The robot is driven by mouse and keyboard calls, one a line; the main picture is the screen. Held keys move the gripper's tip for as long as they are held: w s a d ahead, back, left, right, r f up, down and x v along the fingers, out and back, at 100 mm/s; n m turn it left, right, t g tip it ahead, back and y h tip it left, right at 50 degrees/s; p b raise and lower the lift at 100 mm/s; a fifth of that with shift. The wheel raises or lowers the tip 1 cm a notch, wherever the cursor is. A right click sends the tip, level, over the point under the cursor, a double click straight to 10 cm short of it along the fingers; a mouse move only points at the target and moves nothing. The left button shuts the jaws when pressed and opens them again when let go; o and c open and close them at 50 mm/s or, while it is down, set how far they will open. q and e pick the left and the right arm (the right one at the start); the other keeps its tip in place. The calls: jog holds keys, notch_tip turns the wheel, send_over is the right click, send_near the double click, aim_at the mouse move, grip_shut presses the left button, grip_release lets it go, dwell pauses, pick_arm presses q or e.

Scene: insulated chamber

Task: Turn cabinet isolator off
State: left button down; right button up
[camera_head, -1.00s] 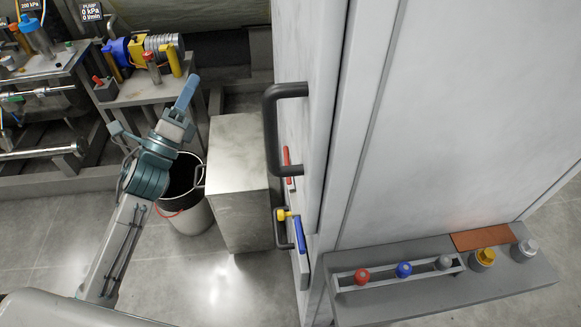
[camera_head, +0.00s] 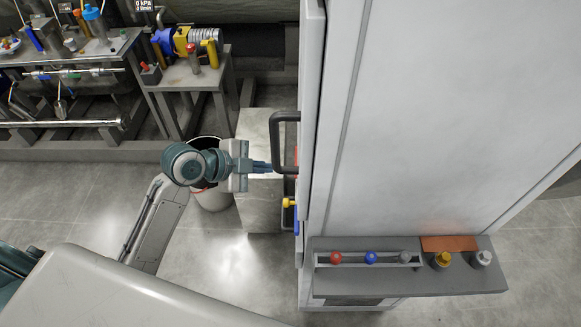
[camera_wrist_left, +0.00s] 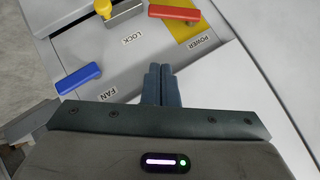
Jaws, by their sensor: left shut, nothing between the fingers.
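The cabinet (camera_head: 420,110) stands on the right with a dark door handle (camera_head: 279,140). In the left wrist view its panel carries a red handle (camera_wrist_left: 175,13) on a yellow plate marked POWER, a yellow knob (camera_wrist_left: 103,8) by the word LOCK, and a blue handle (camera_wrist_left: 78,77) by the word FAN. My left gripper (camera_wrist_left: 161,70) is shut and empty, its fingertips pointing at the panel between the blue and red handles, seemingly apart from both. In the head view the gripper (camera_head: 268,166) points right at the cabinet front, beside the door handle. My right gripper is not in view.
A grey shelf (camera_head: 410,285) with coloured knobs juts from the cabinet's side. A bucket (camera_head: 212,198) and a metal box (camera_head: 258,215) stand below my left arm. A bench (camera_head: 190,75) with a pump is at the back left. Open floor lies at the left.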

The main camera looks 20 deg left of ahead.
pick_arm(q)
jog(key=a+f+p+x, duration=0.1)
jog(key=a+p+x, duration=0.1)
jog(key=x, duration=0.9)
jog(key=shift+w+f+p, duration=0.45)
jog(key=shift+p, duration=0.4)
jog(key=shift+d, duration=0.1)
